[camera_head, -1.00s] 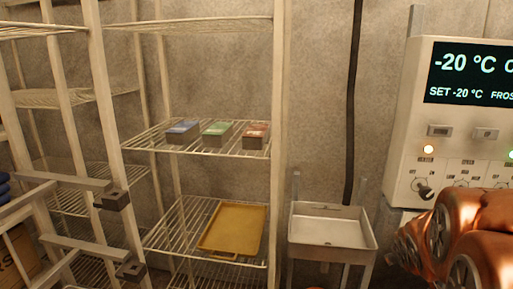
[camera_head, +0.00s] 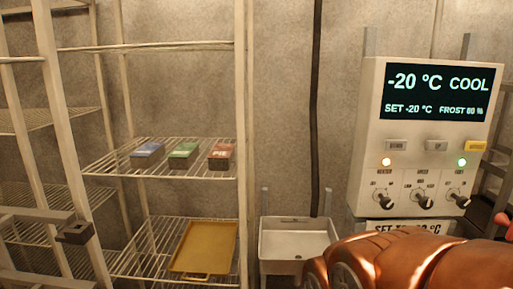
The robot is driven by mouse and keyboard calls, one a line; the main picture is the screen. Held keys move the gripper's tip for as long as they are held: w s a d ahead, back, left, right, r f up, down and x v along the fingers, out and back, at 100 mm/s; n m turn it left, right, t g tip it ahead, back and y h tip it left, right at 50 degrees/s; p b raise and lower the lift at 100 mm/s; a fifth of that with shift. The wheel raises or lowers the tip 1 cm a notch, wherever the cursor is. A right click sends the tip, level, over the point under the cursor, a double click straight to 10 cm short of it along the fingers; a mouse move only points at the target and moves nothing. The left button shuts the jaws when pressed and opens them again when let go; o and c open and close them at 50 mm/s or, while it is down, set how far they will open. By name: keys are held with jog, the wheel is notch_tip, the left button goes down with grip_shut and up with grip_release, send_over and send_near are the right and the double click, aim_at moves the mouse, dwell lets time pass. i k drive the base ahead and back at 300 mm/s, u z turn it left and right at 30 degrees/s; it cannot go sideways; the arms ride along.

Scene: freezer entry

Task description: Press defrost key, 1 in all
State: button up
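The control box (camera_head: 368,150) stands at the right in the head view. Its dark screen (camera_head: 437,93) reads -20 °C, COOL, SET -20 °C and FROST, with a figure that looks like 60 %. Below the screen are two grey keys, a left one (camera_head: 396,146) and a middle one (camera_head: 437,146), and a yellow key (camera_head: 475,146) at the right. The key labels are too small to read. An orange lamp and a green lamp glow above several dark knobs. My orange arm crosses the lower right, below the box. My gripper cannot be made out.
A wire rack (camera_head: 242,120) at the left holds blue, green and red boxes (camera_head: 183,151) and a yellow tray (camera_head: 205,248). A white basin (camera_head: 298,240) stands between rack and control box. A sign (camera_head: 408,229) below the box is partly hidden by my arm.

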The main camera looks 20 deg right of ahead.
aim_at(470, 145)
jog(key=z, duration=1.8)
